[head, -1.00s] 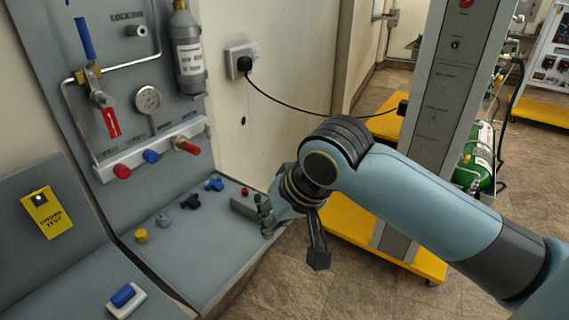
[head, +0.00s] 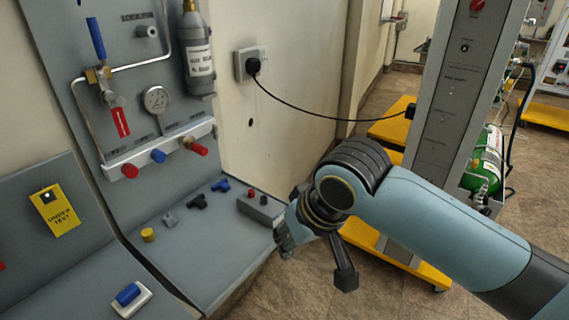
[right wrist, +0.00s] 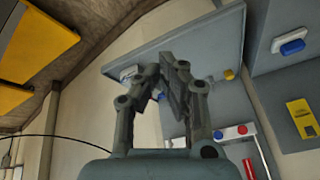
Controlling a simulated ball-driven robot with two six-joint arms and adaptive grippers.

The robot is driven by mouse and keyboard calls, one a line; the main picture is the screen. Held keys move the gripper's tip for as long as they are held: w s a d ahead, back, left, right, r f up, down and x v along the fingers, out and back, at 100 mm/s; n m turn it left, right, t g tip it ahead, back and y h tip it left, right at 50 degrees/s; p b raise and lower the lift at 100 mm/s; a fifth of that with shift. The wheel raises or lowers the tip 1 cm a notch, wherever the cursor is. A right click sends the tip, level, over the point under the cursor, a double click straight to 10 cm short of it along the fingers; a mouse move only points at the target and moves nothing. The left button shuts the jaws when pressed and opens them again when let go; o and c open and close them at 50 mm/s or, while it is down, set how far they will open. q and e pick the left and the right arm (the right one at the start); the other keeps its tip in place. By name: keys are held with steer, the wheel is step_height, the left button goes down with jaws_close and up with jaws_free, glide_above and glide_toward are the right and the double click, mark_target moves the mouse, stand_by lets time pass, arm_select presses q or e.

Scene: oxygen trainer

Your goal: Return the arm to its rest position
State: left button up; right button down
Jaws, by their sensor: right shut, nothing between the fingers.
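My right arm (head: 430,218) comes in from the right in the head view. Its gripper (head: 284,243) is beside the front right edge of the grey bench shelf (head: 190,270), close to a grey box (head: 260,208) with red and black knobs on top. In the right wrist view the fingers (right wrist: 168,75) come together and are shut with nothing between them. The shelf also shows beyond the fingers there (right wrist: 215,45). My left gripper is not in view.
A trainer panel carries a gauge (head: 157,99), a red-tagged valve (head: 119,121) and a manifold (head: 170,148). Small fittings and a blue switch (head: 128,294) sit on the bench. A grey column (head: 448,100) on a yellow base stands behind my arm.

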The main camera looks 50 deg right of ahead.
steer(key=s+d+f+g+b, duration=0.1)
steer(key=s+f+g+b, duration=0.3)
steer(key=f, duration=1.1)
steer(key=s+d+f+b, duration=0.15)
steer(key=s+f, duration=0.45)
steer(key=f, duration=0.9)
steer(key=s+f+n+b, duration=0.1)
steer(key=s+f+n, duration=0.1)
steer(key=s+f, duration=0.6)
steer(key=s+f+n, duration=0.2)
steer(key=s+f, duration=0.5)
steer(key=s, duration=0.5)
steer(key=shift+s+a+f+h+b, duration=0.15)
steer(key=shift+s+f+h+b, duration=0.15)
steer(key=shift+f+b, duration=0.1)
